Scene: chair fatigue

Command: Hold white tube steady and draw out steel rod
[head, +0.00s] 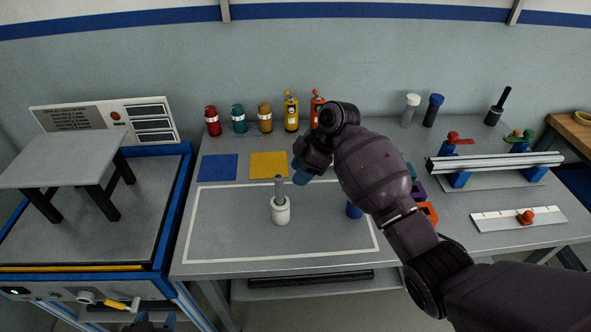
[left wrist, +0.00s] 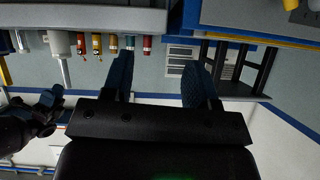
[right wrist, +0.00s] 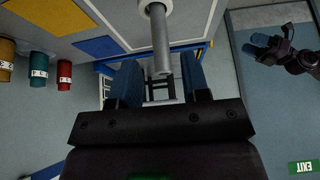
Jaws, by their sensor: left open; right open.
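The white tube (head: 281,212) stands upright inside the white outline on the table, with the steel rod (head: 279,188) sticking out of its top. My right gripper (head: 302,174) is open and empty just right of the rod. In the right wrist view the rod (right wrist: 160,42) shows between its two spread fingers, apart from both, with the tube (right wrist: 155,6) at the top edge. My left gripper (head: 153,322) is open and empty at the bottom edge of the head view. The left wrist view shows the tube (left wrist: 60,42) far off to one side.
A blue object (head: 354,210) stands right of the tube, partly hidden by my right arm. Blue (head: 218,167) and yellow (head: 269,165) mats lie behind. Several coloured bottles (head: 238,118) line the wall. A rail fixture (head: 495,162) stands right. The outlined area left of the tube is clear.

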